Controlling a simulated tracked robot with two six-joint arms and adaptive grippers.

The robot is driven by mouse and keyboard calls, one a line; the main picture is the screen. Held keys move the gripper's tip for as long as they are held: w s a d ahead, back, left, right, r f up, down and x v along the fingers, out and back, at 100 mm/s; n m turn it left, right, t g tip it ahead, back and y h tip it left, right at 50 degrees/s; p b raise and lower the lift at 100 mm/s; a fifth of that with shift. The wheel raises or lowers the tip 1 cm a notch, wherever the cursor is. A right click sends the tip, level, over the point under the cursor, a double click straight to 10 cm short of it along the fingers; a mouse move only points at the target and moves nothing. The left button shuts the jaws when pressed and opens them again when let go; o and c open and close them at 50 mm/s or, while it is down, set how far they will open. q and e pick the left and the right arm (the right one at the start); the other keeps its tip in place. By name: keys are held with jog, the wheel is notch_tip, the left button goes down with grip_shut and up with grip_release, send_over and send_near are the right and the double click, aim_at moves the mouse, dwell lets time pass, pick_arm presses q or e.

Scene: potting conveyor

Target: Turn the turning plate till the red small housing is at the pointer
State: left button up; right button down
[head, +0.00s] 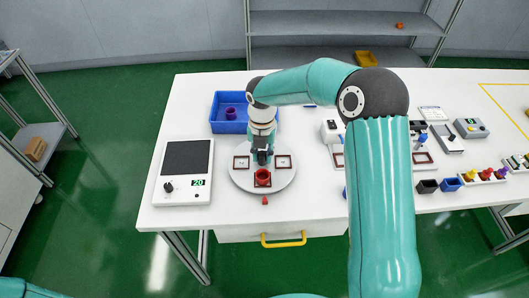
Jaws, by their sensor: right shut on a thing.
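The round white turning plate (244,183) lies on the white table, with framed square spots on its left, right and front. The red small housing (263,174) sits in the front spot, on the side facing the red pointer (265,201). The pointer is on the table just in front of the plate, nearly in line with the housing. My right gripper (262,157) points down over the plate's middle, just behind the housing. It is shut on a part of the plate there; its fingers hide the part. My left gripper is out of view.
A blue bin (218,126) with a purple piece stands behind the plate. A scale reading 20 (185,172) is on the left. Small devices and coloured parts fill the right side, partly behind my right arm. A yellow-handled drawer (284,240) is under the front edge.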

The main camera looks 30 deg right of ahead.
aim_at(262, 153)
jog(key=shift+n, duration=0.3)
dwell(0.4)
jog(key=c, duration=0.9)
grip_release()
jog(key=shift+r, duration=0.1)
notch_tip(262, 153, up, 12)
jog(key=shift+f, duration=0.15)
